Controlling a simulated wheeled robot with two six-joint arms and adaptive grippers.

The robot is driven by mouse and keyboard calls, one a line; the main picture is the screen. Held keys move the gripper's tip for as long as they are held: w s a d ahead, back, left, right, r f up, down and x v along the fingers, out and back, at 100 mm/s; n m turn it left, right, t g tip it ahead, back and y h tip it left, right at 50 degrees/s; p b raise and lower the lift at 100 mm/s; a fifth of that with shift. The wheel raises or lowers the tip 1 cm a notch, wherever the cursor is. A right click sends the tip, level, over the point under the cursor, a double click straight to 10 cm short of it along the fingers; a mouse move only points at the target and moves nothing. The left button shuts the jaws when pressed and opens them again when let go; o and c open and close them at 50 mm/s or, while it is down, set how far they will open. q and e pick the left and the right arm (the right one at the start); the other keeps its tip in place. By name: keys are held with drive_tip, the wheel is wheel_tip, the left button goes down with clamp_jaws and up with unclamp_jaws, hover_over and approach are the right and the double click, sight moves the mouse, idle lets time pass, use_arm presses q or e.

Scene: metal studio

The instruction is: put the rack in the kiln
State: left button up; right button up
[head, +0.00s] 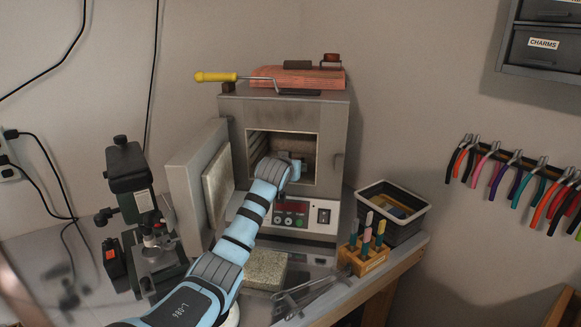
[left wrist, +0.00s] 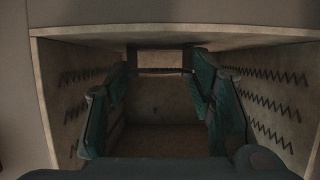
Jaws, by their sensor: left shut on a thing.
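The kiln (head: 335,125) stands on the bench with its door (head: 195,175) swung open to the left. My left arm reaches from the front into its chamber; in the head view the wrist hides the gripper's fingers. In the left wrist view the left gripper (left wrist: 160,75) is inside the chamber, its dark green fingers well apart on both sides. It is shut on the rack (left wrist: 160,71), which shows as a thin dark bar across between the fingertips. The rest of the rack is hard to make out. The chamber floor (left wrist: 155,135) below looks bare. My right gripper is out of view.
Zigzag heating coils (left wrist: 265,110) line both chamber walls close beside the fingers. A dark microscope-like device (head: 140,210) stands left of the kiln. A black bin (head: 400,232), a wooden tool block (head: 362,260) and a speckled block (head: 265,270) stand in front and right.

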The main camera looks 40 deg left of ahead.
use_arm(q)
drive_tip(key=o, duration=1.2)
drive_tip(key=shift+f, duration=0.1)
drive_tip(key=shift+r, duration=0.2)
drive_tip(key=v, duration=1.2)
drive_tip(key=shift+f, duration=0.1)
